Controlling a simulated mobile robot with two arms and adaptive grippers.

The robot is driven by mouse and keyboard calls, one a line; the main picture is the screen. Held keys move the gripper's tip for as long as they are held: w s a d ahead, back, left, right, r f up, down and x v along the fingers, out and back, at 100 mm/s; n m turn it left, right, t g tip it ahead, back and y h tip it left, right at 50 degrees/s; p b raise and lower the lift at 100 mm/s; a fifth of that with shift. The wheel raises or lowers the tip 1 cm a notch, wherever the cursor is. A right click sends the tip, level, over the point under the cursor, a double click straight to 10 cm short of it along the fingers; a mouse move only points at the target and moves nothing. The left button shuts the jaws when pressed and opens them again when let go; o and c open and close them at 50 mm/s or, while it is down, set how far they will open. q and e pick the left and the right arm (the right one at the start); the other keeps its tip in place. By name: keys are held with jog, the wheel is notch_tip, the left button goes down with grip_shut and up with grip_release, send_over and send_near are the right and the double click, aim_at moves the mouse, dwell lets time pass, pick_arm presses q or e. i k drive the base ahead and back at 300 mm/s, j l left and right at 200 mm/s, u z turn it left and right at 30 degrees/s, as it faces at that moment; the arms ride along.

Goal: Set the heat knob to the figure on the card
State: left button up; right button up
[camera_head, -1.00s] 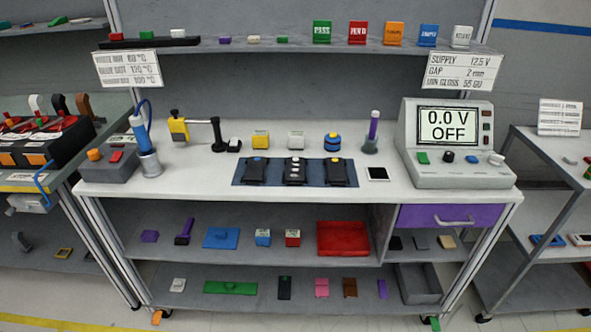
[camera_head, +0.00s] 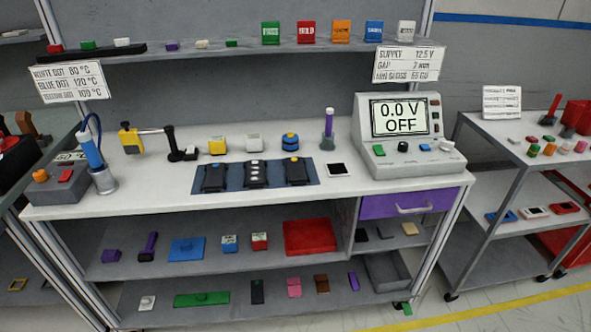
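A grey box (camera_head: 62,190) with an orange knob (camera_head: 40,175) and a red switch stands at the bench's left end; I take this for the heat knob, but its setting is too small to read. A blue hand tool (camera_head: 91,150) stands in a metal holder beside it. The white card (camera_head: 68,82) above reads white dot 80 °C, blue dot 120 °C and a blurred third line, seemingly 100 °C. Three black modules (camera_head: 254,174) lie on a dark blue mat (camera_head: 231,188); small dots on them are hard to tell apart. Neither gripper is in view.
A power supply (camera_head: 378,170) reads 0.0 V OFF at the bench's right. A side cart (camera_head: 490,150) stands right.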

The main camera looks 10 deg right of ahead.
aim_at(39, 176)
jog(key=u, duration=1.25)
jog(key=i+j, duration=0.1)
